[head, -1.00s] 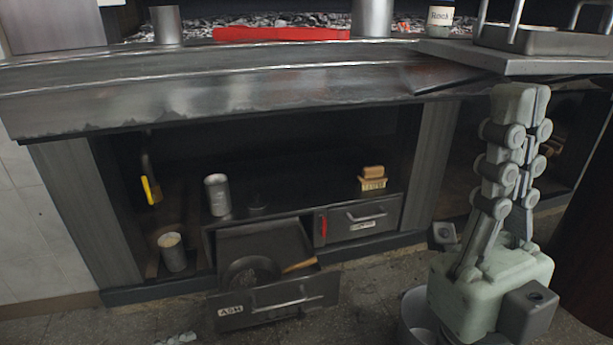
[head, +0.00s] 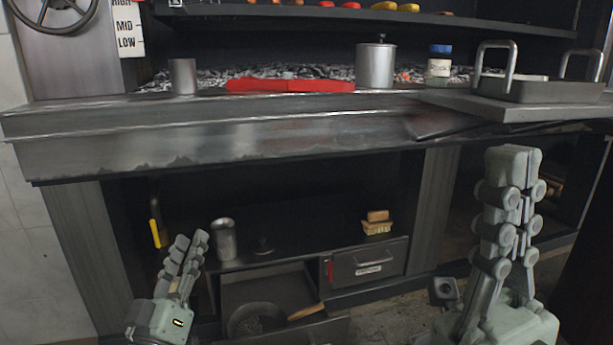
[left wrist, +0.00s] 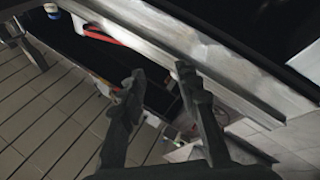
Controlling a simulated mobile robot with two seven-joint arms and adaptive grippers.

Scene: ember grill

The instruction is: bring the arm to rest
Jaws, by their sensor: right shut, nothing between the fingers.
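My left gripper (head: 192,240) is in the lower left of the head view, in front of the open lower shelf. Its two fingers point up and stand apart with nothing between them; they also show apart in the left wrist view (left wrist: 160,76). My right gripper (head: 513,158) stands upright at the right of the head view, in front of the counter's lower right part. Its fingers are together and hold nothing.
The grill counter (head: 230,150) crosses the view, its front edge above my left gripper. A red tray-like thing (head: 290,86), a lidded pot (head: 376,68) and a handled pan (head: 540,90) are on top. Below, an ash drawer (head: 285,285) stands open beside a closed drawer (head: 368,264).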

